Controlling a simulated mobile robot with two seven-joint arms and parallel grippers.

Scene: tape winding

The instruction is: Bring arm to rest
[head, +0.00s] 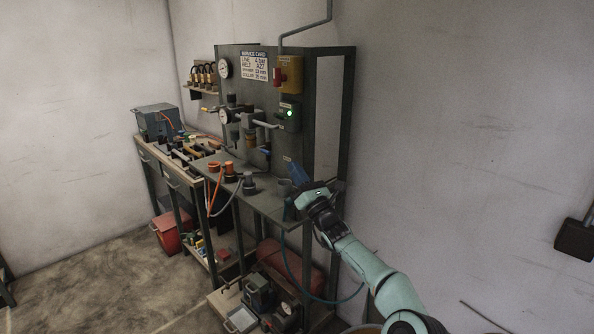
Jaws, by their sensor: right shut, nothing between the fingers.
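My right arm comes in from the lower right in the head view. Its gripper (293,193) is shut and empty, over the right end of the narrow metal shelf on the workbench panel. A grey cup-like object (284,187) stands on the shelf just left of the gripper. A blue item (299,174) shows right behind the gripper; I cannot tell whether they touch. My left gripper is not in view.
Orange and grey fittings (230,172) stand on the shelf. A tool-covered bench (150,150) adjoins on the left. Floor at lower left is clear.

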